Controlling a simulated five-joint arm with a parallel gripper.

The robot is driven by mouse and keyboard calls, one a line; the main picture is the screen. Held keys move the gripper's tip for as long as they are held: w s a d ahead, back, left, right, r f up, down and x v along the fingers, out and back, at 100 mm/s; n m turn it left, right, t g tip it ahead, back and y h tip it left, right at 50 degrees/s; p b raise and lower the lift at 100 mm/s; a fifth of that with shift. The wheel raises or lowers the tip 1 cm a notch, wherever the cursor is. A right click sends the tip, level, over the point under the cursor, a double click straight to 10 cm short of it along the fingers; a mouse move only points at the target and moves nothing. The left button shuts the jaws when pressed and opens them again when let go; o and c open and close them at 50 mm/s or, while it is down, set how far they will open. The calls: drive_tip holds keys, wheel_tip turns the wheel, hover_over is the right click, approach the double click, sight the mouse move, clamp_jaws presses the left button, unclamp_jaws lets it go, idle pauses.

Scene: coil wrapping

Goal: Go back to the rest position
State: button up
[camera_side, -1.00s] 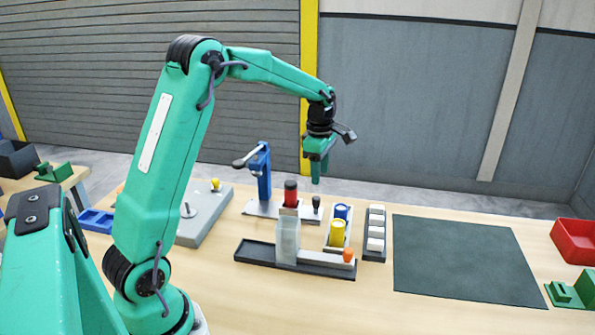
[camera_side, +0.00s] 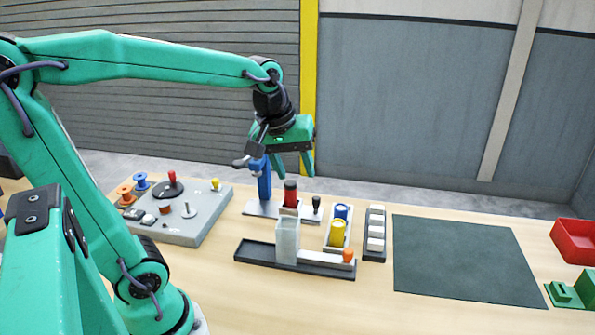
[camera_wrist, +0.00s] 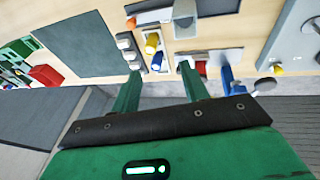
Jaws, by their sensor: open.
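My gripper (camera_side: 309,165) is open and empty in the side view, raised above the back of the table near the blue hand press. Its two green fingers point down, apart from everything on the table. In the wrist view my gripper (camera_wrist: 158,85) shows both fingers spread with nothing between them. The blue press (camera_side: 264,185) stands just below and left of the fingers, partly hidden behind the gripper. A red cylinder with a dark top (camera_side: 291,194) stands beside it on the press's base.
A grey panel (camera_side: 205,222) with spools and knobs lies left. A clear box (camera_side: 287,240) stands on a dark tray (camera_side: 253,253). Yellow (camera_side: 337,233) and blue (camera_side: 341,211) cylinders share a holder. A dark mat (camera_side: 460,255) is bare. A red bin (camera_side: 575,240) stands right.

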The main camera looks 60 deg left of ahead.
drive_tip(key=s+d+f+m+t, duration=0.1)
drive_tip(key=s+d+m, duration=0.2)
drive_tip(key=s+m, duration=0.6)
drive_tip(key=shift+s+d+f+t, duration=0.3)
drive_tip(key=shift+s+d+t, duration=0.1)
drive_tip(key=shift+s, duration=0.05)
